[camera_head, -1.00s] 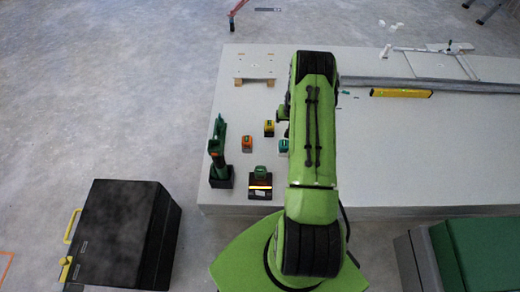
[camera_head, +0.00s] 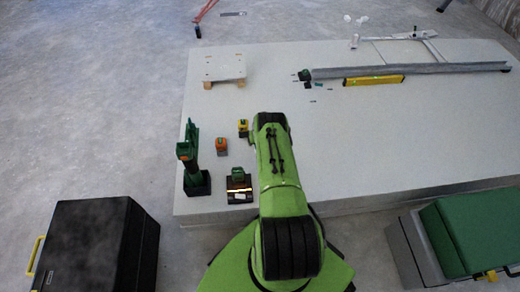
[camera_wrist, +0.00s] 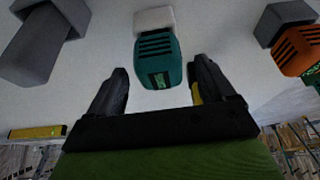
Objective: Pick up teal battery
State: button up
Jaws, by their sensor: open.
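The teal battery (camera_wrist: 159,62) shows in the wrist view at the top middle, with a pale block (camera_wrist: 154,19) at its far end. It lies in line with the gap between my gripper's fingers, near the fingertips. My gripper (camera_wrist: 155,82) is open, one dark finger on each side of that gap, and I see no contact with the battery. In the head view my green arm hides the teal battery and the gripper.
An orange battery (camera_head: 221,146) and a yellow one (camera_head: 243,128) stand on the pale panel (camera_head: 350,135). A green tool (camera_head: 189,150) and a charger (camera_head: 239,190) stand near its front left edge. A yellow level (camera_head: 374,80) lies farther back.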

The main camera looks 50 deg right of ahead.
jog(key=shift+b+x, duration=0.4)
jog(key=shift+x, duration=0.65)
jog(key=shift+r, duration=0.1)
jog(key=c, duration=1.2)
jog(key=shift+o, duration=0.2)
notch_tip(320, 180, up, 10)
jog(key=p, duration=0.5)
